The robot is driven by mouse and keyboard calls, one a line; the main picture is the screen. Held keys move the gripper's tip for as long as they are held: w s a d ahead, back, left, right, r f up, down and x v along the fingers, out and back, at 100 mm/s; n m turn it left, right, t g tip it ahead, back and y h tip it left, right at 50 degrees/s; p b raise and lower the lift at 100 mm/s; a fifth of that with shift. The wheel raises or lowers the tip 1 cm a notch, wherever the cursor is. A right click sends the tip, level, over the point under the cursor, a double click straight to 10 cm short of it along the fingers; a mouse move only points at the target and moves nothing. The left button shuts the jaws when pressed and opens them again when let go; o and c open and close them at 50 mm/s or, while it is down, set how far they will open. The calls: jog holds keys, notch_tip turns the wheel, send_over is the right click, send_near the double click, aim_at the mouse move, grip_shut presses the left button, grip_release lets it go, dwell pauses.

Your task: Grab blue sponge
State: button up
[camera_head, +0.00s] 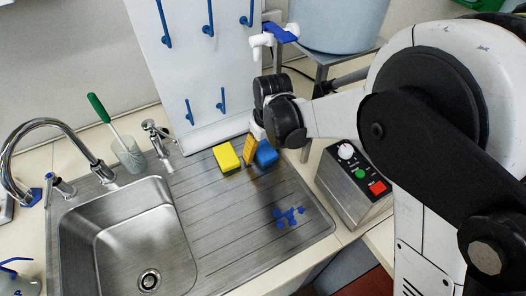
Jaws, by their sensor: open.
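The blue sponge (266,153) lies on the ribbed metal drainboard, close beside the yellow sponge and a yellow-orange upright piece. My gripper (257,132) hangs just above and behind the blue sponge, with its fingers pointing down. The dark wrist hides part of the fingers and the fingertips are small, but the jaws look open. I cannot tell whether a finger touches the sponge.
A yellow sponge (227,157) and a yellow-orange piece (249,149) stand left of the blue sponge. A control box (350,185) stands right, a pegboard (195,60) behind, the sink basin (140,240) left.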

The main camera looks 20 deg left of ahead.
jog(key=shift+f, duration=0.2)
jog(key=c, duration=0.9)
jog(key=shift+c, duration=0.2)
jog(key=shift+r, duration=0.15)
